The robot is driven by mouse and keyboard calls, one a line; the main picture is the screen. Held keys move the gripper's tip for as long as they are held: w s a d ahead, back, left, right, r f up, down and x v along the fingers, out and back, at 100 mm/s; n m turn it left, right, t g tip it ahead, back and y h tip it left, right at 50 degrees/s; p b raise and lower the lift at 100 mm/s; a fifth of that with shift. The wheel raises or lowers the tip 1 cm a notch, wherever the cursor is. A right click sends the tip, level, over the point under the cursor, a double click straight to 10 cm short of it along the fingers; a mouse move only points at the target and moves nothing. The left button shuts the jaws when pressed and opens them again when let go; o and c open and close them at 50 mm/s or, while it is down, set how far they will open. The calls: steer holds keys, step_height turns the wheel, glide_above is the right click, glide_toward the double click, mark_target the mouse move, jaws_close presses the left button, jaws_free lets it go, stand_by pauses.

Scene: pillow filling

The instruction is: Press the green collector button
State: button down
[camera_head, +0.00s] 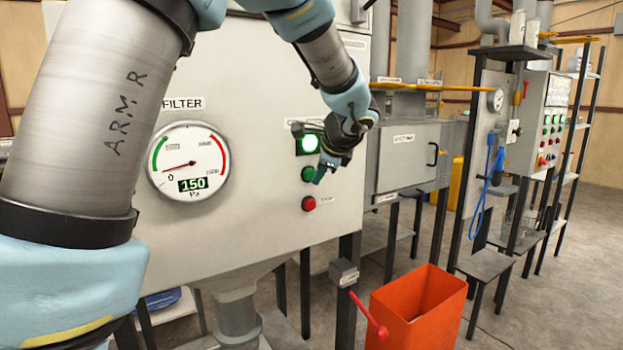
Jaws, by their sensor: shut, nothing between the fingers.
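My gripper (319,179) is shut and empty. Its tips are just right of the green button in the picture and hide part of its right edge. I cannot tell whether the tips touch the button. The labels by the lamp and the green button are partly hidden or too small to read.
A round gauge (188,161) reading 150 Pa is left of the buttons. An orange bin (417,305) and a red-knobbed lever (370,318) stand below right. A grey box with a handle (407,155) and another control panel (550,135) are further right.

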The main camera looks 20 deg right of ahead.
steer(key=shift+s, duration=0.25)
steer(key=s, duration=0.2)
steer(key=s+d+b, duration=0.1)
steer(key=s, duration=0.1)
steer(key=shift+s, duration=0.4)
stand_by(0.7)
steer(key=w+a+f+n+g+y, duration=0.15)
steer(key=a+f+n, duration=0.3)
steer(key=a, duration=0.65)
steer(key=s+a+f+n+g, duration=0.3)
steer(key=s+a+f+n, duration=0.2)
steer(key=a+n, duration=0.4)
steer(key=s+a+f+n+g+h, duration=0.1)
steer(key=s+a+f+n+g, duration=0.2)
steer(key=a, duration=1.3)
steer(key=shift+s+a+f+n, duration=0.3)
steer(key=shift+s+f+n, duration=0.85)
steer(key=shift+f+n, duration=1.5)
steer(key=shift+r+n+h, duration=0.25)
steer(key=shift+r+n, duration=0.15)
steer(key=shift+r, duration=0.1)
